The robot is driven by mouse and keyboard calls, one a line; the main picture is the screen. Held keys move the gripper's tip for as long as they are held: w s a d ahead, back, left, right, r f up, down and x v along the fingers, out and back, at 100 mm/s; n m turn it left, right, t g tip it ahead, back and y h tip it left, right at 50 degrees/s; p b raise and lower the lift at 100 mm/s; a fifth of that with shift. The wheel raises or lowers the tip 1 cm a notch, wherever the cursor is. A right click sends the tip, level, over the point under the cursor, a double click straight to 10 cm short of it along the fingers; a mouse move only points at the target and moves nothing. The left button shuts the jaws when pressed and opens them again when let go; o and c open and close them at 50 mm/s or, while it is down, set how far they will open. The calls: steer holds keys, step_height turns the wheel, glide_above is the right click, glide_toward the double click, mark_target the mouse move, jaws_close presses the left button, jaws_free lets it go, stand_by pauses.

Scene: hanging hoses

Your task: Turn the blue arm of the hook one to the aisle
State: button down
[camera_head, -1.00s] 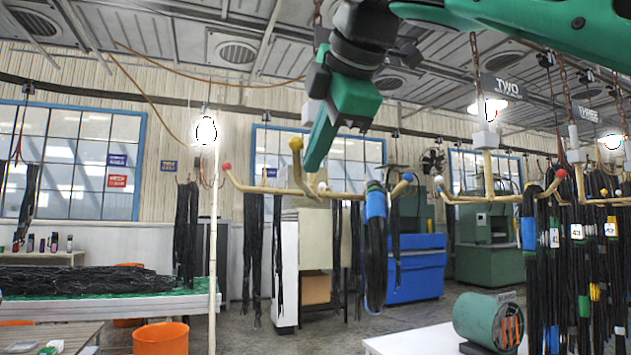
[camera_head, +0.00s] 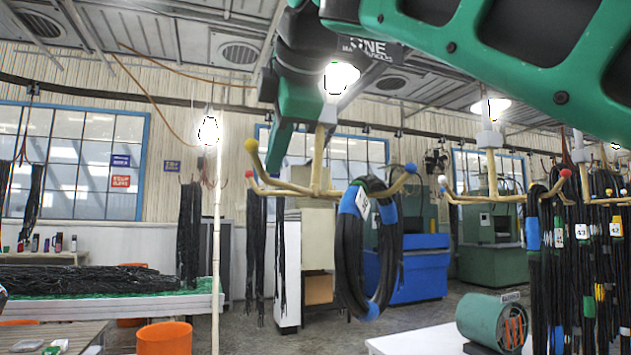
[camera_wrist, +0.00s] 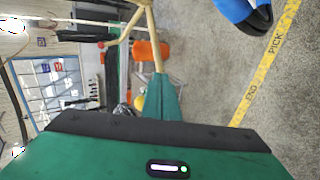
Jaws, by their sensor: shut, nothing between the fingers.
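Hook one (camera_head: 318,160) hangs in the middle of the head view under its ONE sign (camera_head: 372,50), which is partly covered by my arm. Its blue-tipped arm (camera_head: 410,168) points right and carries a black hose coil (camera_head: 350,265) with blue bands and a white tag. Its yellow-tipped (camera_head: 251,146) and red-tipped (camera_head: 249,174) arms point left. My gripper (camera_head: 272,168) is shut and empty, pointing down beside the yellow-tipped arm; I cannot tell if they touch. In the wrist view my green fingers (camera_wrist: 160,95) lie by a tan hook arm (camera_wrist: 152,35). Part of the coil (camera_wrist: 245,14) shows there.
Hook two (camera_head: 489,170) hangs to the right, with dense hoses (camera_head: 580,260) beyond it. A white post (camera_head: 216,240) stands left. A green drum (camera_head: 492,320) on a white table is at lower right. Floor lies open below; a yellow PICK line (camera_wrist: 268,60) crosses it.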

mark_target(255, 155)
steer(key=shift+w+a, duration=0.6)
steer(key=shift+a, duration=0.3)
steer(key=shift+w+a, duration=0.55)
steer(key=shift+a, duration=0.3)
steer(key=shift+w+a, duration=1.4)
steer(key=shift+a, duration=0.1)
steer(key=shift+s+d, duration=0.5)
steer(key=shift+s, duration=1.3)
steer(key=shift+s+d, duration=0.45)
steer(key=shift+s, duration=1.4)
steer(key=shift+s+d, duration=0.5)
steer(key=shift+s, duration=1.3)
steer(key=shift+s+d, duration=0.25)
steer(key=shift+s, duration=0.2)
